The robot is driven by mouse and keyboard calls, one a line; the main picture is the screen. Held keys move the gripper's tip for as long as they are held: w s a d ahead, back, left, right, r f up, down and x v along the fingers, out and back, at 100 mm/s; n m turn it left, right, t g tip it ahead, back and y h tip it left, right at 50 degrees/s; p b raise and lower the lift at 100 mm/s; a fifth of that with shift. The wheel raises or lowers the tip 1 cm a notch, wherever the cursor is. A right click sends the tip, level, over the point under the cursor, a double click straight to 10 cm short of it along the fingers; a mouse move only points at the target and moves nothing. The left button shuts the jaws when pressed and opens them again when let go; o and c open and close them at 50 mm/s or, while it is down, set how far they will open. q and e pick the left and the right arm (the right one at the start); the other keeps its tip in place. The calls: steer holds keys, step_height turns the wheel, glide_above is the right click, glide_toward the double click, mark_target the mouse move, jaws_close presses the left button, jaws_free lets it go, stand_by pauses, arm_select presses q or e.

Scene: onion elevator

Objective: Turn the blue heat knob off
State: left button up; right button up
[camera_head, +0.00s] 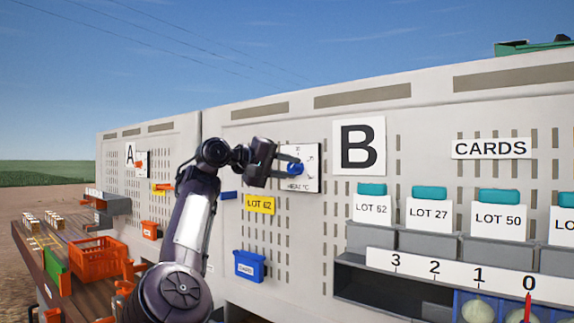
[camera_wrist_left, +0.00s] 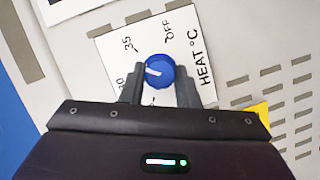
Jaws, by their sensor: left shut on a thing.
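The blue heat knob (camera_head: 295,169) sits on a white dial plate (camera_head: 308,155) on the grey wall, left of the big B sign. My left gripper (camera_head: 291,165) reaches the plate from the left and is shut on the knob. In the left wrist view the knob (camera_wrist_left: 159,71) lies between the two dark fingers. Its white mark points left, toward the side between the 30 and 35 labels and away from OFF. The dial plate (camera_wrist_left: 190,50) there reads HEAT °C, with OFF at upper right. My right gripper is not in view.
Grey bins with lot cards (camera_head: 428,213) stand at right above a numbered scale (camera_head: 455,278). An orange crate (camera_head: 97,260) stands at left.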

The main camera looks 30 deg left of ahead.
arm_select(q)
steer(key=m, duration=0.1)
steer(key=m+g+y, duration=0.1)
steer(key=shift+d+f+m+p, duration=0.15)
steer(key=shift+m+p, duration=0.15)
steer(key=shift+m, duration=0.1)
steer(key=m+y, duration=0.2)
steer(key=shift+w+d+m, duration=0.1)
steer(key=shift+m, duration=0.2)
steer(key=m+y, duration=0.2)
steer(key=m, duration=0.1)
steer(key=shift+d+g, duration=0.1)
steer(key=shift+g, duration=0.2)
steer(key=m+y, duration=0.2)
steer(key=m, duration=0.1)
steer(key=shift+d, duration=0.1)
steer(key=o, duration=1)
steer(key=shift+r, duration=0.2)
